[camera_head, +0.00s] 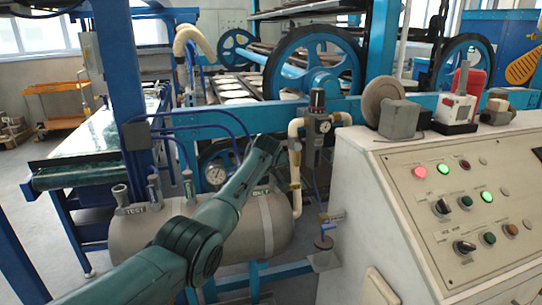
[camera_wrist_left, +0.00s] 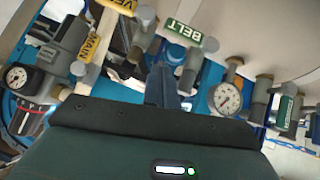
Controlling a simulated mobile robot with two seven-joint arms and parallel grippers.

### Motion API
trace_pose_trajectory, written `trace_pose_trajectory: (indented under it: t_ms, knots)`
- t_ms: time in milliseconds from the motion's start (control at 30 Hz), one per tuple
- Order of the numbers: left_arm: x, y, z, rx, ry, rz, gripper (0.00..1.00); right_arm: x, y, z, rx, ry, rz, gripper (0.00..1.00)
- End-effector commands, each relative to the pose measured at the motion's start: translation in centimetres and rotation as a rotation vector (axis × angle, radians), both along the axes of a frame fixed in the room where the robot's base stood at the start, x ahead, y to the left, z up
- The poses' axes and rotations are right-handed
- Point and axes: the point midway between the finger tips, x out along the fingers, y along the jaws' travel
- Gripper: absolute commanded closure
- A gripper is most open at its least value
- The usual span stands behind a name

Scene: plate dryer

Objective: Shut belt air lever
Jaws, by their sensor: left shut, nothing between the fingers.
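In the left wrist view a green BELT label (camera_wrist_left: 183,29) sits among grey valve fittings, with a grey post (camera_wrist_left: 191,72) below it. My left gripper (camera_wrist_left: 162,72) is shut and empty, its fingertips just below the label and beside this post. I cannot tell whether they touch anything. In the head view my left arm reaches across the grey tank (camera_head: 150,236), and its far end hides part of the fittings there. A green label (camera_head: 262,190) shows on the tank beside the arm. The lever's position is unclear. My right gripper is out of view.
Yellow MAIN label (camera_wrist_left: 90,46), pressure gauge (camera_wrist_left: 228,98) and another green label (camera_wrist_left: 286,109) crowd around the fingers. A regulator (camera_head: 318,126) with pipes stands right of the arm. The control panel (camera_head: 400,160) fills the right side.

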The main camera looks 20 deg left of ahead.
Motion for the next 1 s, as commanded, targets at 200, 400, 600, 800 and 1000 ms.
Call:
trace_pose_trajectory:
  t_ms: [200, 400, 600, 800, 1000]
  knots:
    - [-1.6, -1.0, 2.0, -0.001, -0.004, 0.001, 1.0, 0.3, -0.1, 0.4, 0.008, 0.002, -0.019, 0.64]
    - [-3.3, -2.2, 4.0, -0.001, -0.003, -0.001, 1.0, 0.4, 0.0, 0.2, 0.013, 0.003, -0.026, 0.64]
    - [-4.5, -3.0, 5.5, 0.0, -0.003, 0.001, 1.0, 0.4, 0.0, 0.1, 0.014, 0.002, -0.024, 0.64]
    - [-4.9, -3.2, 5.9, 0.0, -0.001, 0.001, 1.0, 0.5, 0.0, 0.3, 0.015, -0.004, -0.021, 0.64]
    - [-4.9, -3.2, 5.9, 0.0, -0.001, 0.001, 1.0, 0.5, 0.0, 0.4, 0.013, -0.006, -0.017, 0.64]
